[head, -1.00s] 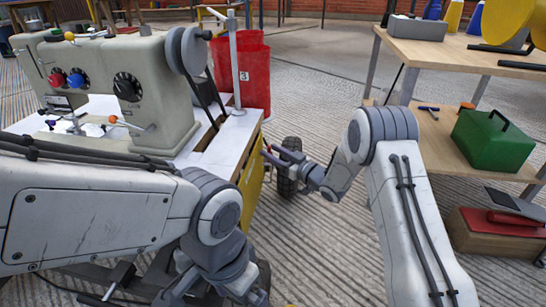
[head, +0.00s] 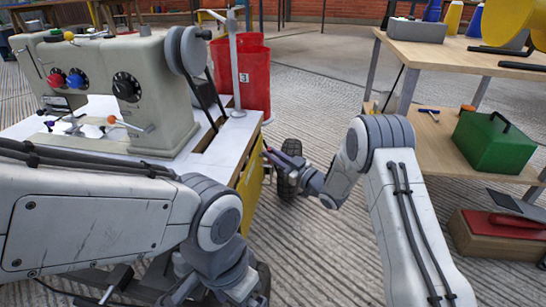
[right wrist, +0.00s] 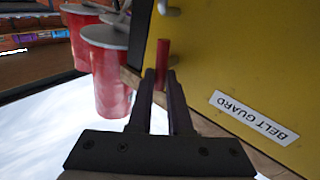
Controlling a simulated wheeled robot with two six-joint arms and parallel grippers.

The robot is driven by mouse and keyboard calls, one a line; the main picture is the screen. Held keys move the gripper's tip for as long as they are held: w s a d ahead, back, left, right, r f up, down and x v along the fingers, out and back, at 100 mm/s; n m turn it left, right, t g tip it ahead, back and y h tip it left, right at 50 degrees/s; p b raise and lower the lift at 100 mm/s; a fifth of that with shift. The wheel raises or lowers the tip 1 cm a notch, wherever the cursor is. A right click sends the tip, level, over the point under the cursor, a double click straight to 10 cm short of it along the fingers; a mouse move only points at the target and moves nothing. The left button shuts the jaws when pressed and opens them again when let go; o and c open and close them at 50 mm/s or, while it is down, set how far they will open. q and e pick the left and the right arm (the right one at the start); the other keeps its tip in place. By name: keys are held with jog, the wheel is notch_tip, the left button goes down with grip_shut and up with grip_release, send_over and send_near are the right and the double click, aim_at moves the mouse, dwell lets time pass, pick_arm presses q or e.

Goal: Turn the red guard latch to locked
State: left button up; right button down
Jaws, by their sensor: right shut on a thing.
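The yellow belt guard (head: 253,188) is on the end of the sewing machine table. In the right wrist view its yellow face (right wrist: 225,60) fills the upper right, with a white "BELT GUARD" label. The red latch (right wrist: 163,50) stands against the guard and shows as a short red bar just past my fingertips. My right gripper (right wrist: 162,76) is closed around the latch's near end. In the head view the right gripper (head: 270,153) reaches the table end from the right, and the latch is too small to tell clearly.
The beige sewing machine (head: 110,85) stands on the white table top (head: 215,150). Red bins (head: 255,75) stand behind the table. A wooden shelf (head: 425,55) holding a green box (head: 495,143) is at the right.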

jog(key=n+y, duration=0.2)
jog(key=n, duration=0.2)
jog(key=f+n+g+y+b, duration=0.1)
jog(key=n+y, duration=0.2)
jog(key=n, duration=0.2)
jog(key=n+g+y+b, duration=0.1)
jog(key=n+y, duration=0.1)
jog(key=n, duration=0.2)
jog(key=shift+s+a+f+n+y, duration=0.1)
jog(key=shift+s+f+n+y, duration=0.2)
jog(key=shift+f+n+y, duration=0.1)
jog(key=n+g+y, duration=0.1)
jog(key=n+g, duration=0.1)
jog(key=n, duration=0.1)
jog(key=n+g+y, duration=0.1)
jog(key=n+g, duration=0.1)
jog(key=n, duration=0.1)
jog(key=n+g+y, duration=0.1)
jog(key=n+g, duration=0.1)
jog(key=shift+w+f+n, duration=0.1)
jog(key=shift+f+n, duration=0.2)
jog(key=shift+n, duration=0.1)
jog(key=shift+n+g, duration=0.3)
jog(key=shift+n, duration=0.1)
jog(key=c, duration=0.8)
grip_release()
jog(key=shift+c, duration=0.2)
